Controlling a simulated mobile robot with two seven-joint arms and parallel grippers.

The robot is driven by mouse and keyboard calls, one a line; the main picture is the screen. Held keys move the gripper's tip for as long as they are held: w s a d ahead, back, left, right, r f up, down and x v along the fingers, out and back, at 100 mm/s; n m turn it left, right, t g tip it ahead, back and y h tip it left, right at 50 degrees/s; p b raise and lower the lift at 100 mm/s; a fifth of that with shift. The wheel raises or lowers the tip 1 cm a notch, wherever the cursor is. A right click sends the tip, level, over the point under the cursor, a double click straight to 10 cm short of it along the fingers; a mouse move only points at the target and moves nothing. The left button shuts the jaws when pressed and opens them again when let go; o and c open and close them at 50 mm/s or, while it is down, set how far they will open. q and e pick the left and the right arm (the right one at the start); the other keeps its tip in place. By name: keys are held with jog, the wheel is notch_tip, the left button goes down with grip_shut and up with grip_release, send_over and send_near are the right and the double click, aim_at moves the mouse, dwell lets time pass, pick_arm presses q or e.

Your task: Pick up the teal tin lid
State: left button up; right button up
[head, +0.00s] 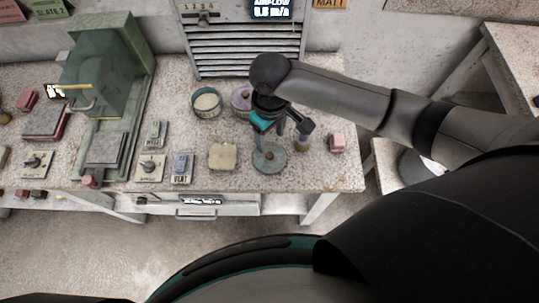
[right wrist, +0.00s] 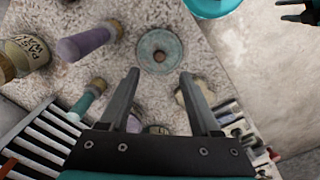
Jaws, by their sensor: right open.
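The teal tin lid (head: 269,158) looks like a flat, worn grey-green disc with a small brown centre, lying on the speckled bench near its front edge. It also shows in the right wrist view (right wrist: 146,43), just beyond the fingertips. My right gripper (head: 284,133) is above and slightly behind the lid in the head view. In the right wrist view my right gripper (right wrist: 160,73) has its two fingers spread, with nothing between them. It is apart from the lid. My left gripper is not in the head view.
An open teal tin (head: 206,105) and a purple item (head: 241,98) stand behind. The paste wax tin (right wrist: 25,58) and a purple-handled tool (right wrist: 85,43) show in the wrist view.

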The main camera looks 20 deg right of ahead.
send_over(270, 155)
notch_tip(270, 155, down, 5)
jog(key=shift+s+b, duration=0.1)
jog(key=shift+b, duration=0.2)
jog(key=shift+f+b, duration=0.45)
jog(key=shift+f, duration=1.9)
grip_shut()
